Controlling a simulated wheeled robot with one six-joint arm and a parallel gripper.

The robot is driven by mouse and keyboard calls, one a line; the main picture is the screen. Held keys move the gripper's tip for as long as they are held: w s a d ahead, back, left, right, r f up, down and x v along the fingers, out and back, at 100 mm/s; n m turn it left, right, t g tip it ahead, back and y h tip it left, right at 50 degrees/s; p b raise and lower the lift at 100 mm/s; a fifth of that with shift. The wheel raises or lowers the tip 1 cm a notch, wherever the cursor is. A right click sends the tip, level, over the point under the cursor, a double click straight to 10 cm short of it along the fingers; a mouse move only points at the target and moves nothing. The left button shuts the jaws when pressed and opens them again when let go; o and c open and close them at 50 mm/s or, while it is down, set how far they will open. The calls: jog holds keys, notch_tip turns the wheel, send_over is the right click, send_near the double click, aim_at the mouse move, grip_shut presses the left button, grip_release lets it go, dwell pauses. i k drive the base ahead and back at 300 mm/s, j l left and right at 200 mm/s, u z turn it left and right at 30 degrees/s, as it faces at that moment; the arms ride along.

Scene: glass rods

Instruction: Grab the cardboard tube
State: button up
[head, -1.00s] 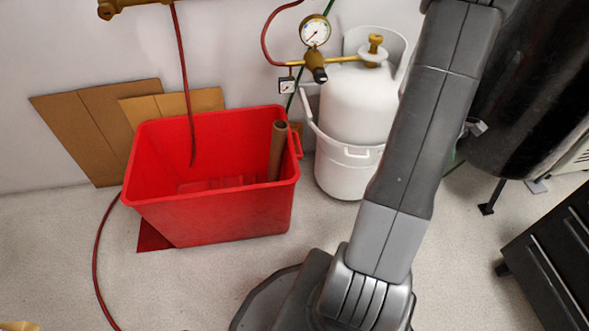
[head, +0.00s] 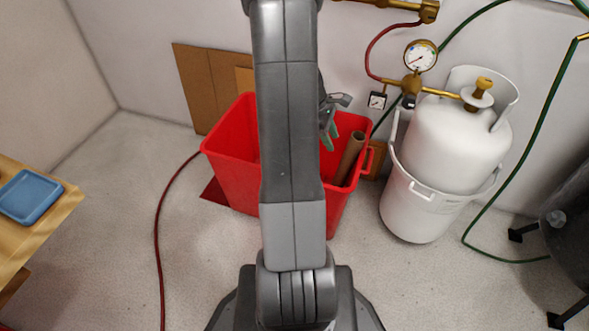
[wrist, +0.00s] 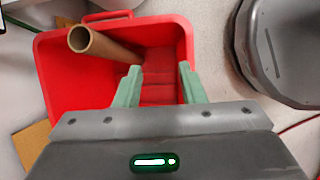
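The brown cardboard tube (head: 348,158) leans inside the red bin (head: 228,162), with its open upper end near the bin's right rim in the head view. In the wrist view the tube (wrist: 105,46) slants across the bin's upper left part, its open end toward the camera. My gripper (head: 329,130) is over the bin, left of the tube, and my arm hides part of the bin. In the wrist view my gripper (wrist: 158,72) has its two green fingers apart with nothing between them. The tube is beyond and left of the fingers, and the bin floor shows between them.
A white gas cylinder (head: 455,133) in a white bucket (head: 418,213) stands right of the bin, with a gauge (head: 420,55) and hoses. Cardboard sheets (head: 206,82) lean on the wall behind. A wooden table with a blue tray (head: 29,197) is at the left.

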aim_at(357, 139)
jog(key=i+l+u, duration=0.1)
jog(key=l+u, duration=0.25)
jog(key=l, duration=0.15)
jog(key=l+u, duration=0.4)
jog(key=l, duration=0.15)
jog(key=l+u, duration=0.35)
jog(key=l, duration=0.15)
jog(key=k+l, duration=0.1)
jog(key=l, duration=0.2)
